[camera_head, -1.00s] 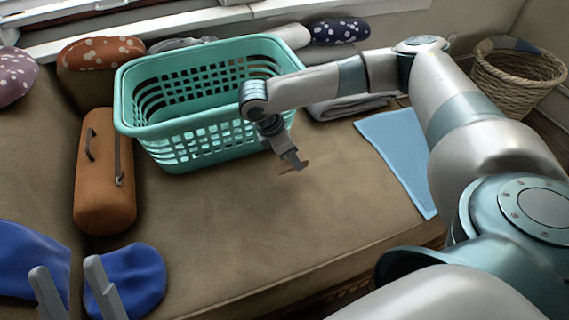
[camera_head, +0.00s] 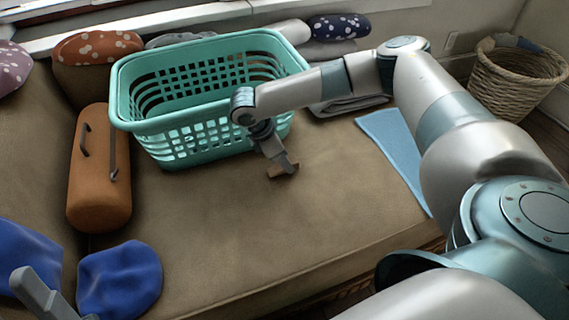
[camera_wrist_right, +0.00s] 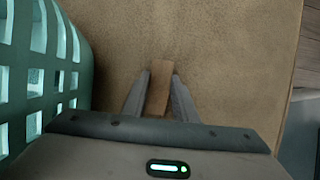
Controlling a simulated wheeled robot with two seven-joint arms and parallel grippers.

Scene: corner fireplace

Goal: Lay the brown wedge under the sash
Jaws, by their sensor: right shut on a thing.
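The brown wedge (camera_head: 279,171) is a small wooden block low over the sofa seat in front of the teal basket. My right gripper (camera_head: 287,169) is shut on it; I cannot tell whether the wedge touches the cushion. In the right wrist view the wedge (camera_wrist_right: 159,86) stands out between the two fingers of the right gripper (camera_wrist_right: 159,92). My left gripper (camera_head: 57,296) shows only partly at the lower left, its fingers apart with nothing seen between them. A white window frame (camera_head: 180,25) runs along the top; I cannot clearly make out the sash in it.
The teal basket (camera_head: 180,122) stands close left of my right gripper. An orange bolster (camera_head: 98,190), a blue cushion (camera_head: 120,281) and a light blue cloth (camera_head: 398,150) lie around the seat. Patterned pillows (camera_head: 338,28) line the back. A wicker basket (camera_head: 515,80) stands far right.

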